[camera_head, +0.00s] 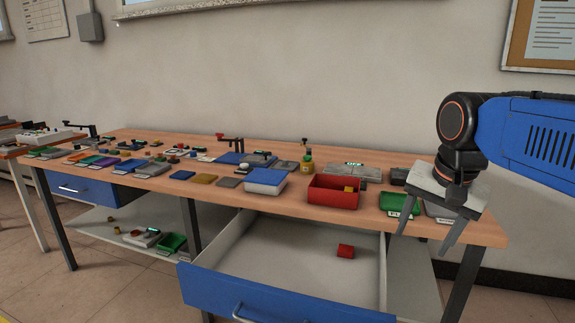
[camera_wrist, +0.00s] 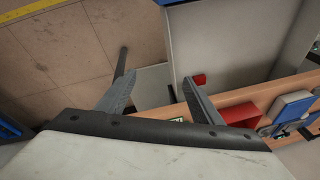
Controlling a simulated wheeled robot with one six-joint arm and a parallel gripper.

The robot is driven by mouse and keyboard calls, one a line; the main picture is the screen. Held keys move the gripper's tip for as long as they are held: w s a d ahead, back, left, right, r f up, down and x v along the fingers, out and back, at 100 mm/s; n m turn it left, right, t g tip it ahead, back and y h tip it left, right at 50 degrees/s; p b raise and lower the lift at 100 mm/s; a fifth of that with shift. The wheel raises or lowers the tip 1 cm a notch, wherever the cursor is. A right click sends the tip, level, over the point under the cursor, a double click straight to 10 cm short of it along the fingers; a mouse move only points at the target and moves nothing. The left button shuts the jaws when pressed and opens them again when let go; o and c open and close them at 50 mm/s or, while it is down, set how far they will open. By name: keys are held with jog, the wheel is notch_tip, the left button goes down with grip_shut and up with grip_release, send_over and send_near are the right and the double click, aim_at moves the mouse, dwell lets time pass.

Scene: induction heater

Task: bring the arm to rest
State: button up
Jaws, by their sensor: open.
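My gripper (camera_head: 423,225) hangs from the blue arm at the right of the head view, over the right end of the wooden workbench (camera_head: 480,231). Its two fingers are spread apart with nothing between them. In the wrist view my gripper (camera_wrist: 153,85) also shows open and empty, with the floor, the bench edge and the drawer beyond it. The fingers appear clear of the things on the bench.
A blue-fronted drawer (camera_head: 272,299) stands pulled out, with a red cylinder (camera_head: 346,251) inside. Several small parts and trays crowd the bench leftward.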

jog(key=s+d+f+n+t, duration=0.1)
jog(key=s+f+n, duration=0.6)
jog(key=s+f, duration=0.4)
notch_tip(320, 180, down, 4)
jog(key=shift+s+d+n+t, duration=0.2)
jog(key=shift+d+n+t, duration=0.1)
jog(key=shift+t, duration=0.1)
